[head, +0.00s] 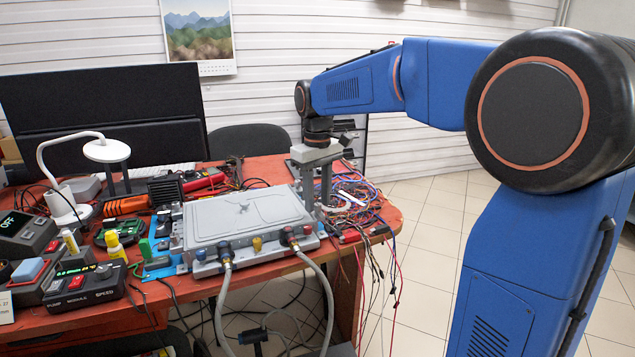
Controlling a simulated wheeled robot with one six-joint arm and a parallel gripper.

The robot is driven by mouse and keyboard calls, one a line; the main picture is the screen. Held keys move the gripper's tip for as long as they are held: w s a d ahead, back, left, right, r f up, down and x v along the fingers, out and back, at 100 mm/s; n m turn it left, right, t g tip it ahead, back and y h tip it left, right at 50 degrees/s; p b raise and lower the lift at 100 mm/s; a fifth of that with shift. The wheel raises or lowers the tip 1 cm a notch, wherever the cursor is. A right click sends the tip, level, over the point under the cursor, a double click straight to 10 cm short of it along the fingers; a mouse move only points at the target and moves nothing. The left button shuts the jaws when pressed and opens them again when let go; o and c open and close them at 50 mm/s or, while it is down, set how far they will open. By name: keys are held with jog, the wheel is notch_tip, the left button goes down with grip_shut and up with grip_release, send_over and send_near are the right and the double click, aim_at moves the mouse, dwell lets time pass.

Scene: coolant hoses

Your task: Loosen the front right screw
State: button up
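A flat grey metal unit (240,218) lies on the orange-red workbench. A grey hose runs down from each fitting. The front right screw is too small to make out. My gripper (318,200) points down at the unit's right edge, towards its back right. A gap shows between its two fingers and nothing is visible in it. Whether the fingertips touch anything cannot be told.
Tangled wires (352,200) lie right of my gripper and hang over the bench edge. Control boxes (85,285), small bottles and a white lamp (107,150) crowd the left side. A dark monitor (105,120) stands behind. The tiled floor (425,240) at right is clear.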

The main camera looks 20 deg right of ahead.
aim_at(318, 204)
notch_tip(318, 204, up, 17)
jog(key=shift+r, duration=0.15)
dwell(0.4)
jog(key=shift+s, duration=0.1)
jog(key=s+d+f+m+t, duration=0.2)
jog(key=s+d+f, duration=0.1)
jog(key=s+f, duration=1)
jog(key=s+d+f+m+t, duration=0.2)
jog(key=s+d+f, duration=0.1)
jog(key=s+f, duration=1)
jog(key=s, duration=0.4)
jog(key=shift+s+d+f+m+t, duration=0.15)
jog(key=shift+s+d+m+t, duration=0.15)
jog(key=shift+s+d+t, duration=0.1)
